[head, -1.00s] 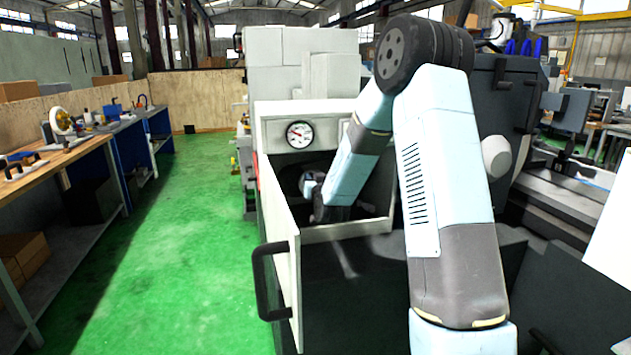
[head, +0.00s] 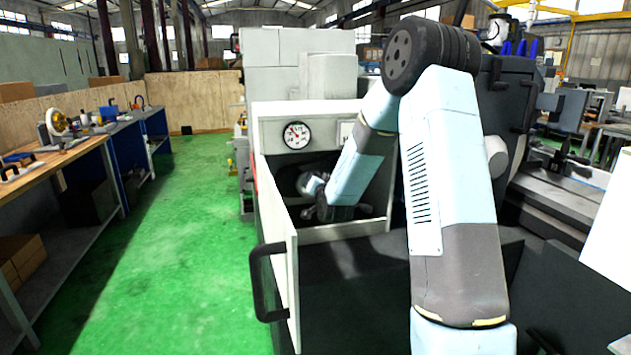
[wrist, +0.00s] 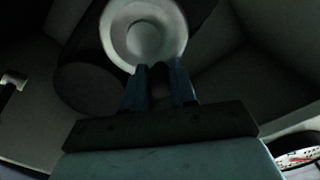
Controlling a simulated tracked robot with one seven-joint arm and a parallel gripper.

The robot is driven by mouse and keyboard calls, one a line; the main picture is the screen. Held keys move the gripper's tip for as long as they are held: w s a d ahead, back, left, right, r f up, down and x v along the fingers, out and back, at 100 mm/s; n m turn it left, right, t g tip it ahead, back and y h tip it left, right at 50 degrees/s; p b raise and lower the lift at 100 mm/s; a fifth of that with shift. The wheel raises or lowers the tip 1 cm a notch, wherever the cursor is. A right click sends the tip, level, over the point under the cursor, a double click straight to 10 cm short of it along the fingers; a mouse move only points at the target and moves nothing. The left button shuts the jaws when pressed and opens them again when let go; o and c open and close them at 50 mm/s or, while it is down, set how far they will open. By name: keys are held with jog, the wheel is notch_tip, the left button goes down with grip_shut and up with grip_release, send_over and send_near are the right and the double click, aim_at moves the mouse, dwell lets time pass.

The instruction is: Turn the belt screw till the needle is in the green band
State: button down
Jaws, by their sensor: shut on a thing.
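The belt screw is a small dark piece (wrist: 160,72) between the fingertips of my gripper (wrist: 159,80) in the wrist view. My gripper is shut on it, and the fingers hide most of it. A pale round disc on a dark drum (wrist: 145,35) lies just beyond the fingertips. In the head view my arm reaches into the open bay and hides the screw. The round white gauge (head: 296,135) sits on the panel above the bay. Its red needle points up and left. I cannot make out the green band at this size.
The open bay door (head: 280,235) with its black handle (head: 268,283) stands left of my arm. The grey bay walls are close around my gripper. A workbench (head: 65,155) with tools is at the far left, with clear green floor (head: 195,250) between.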

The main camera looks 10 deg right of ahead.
jog(key=shift+s+d+f+m, duration=0.1)
jog(key=shift+d+f+m, duration=0.1)
jog(key=shift+m, duration=0.35)
jog(key=shift+d+f+m, duration=0.15)
jog(key=shift+f+m, duration=0.05)
jog(key=shift+m, duration=0.35)
jog(key=c, duration=1)
grip_release()
jog(key=shift+o, duration=0.5)
jog(key=shift+r, duration=0.15)
jog(key=s, duration=1.3)
jog(key=shift+s, duration=0.35)
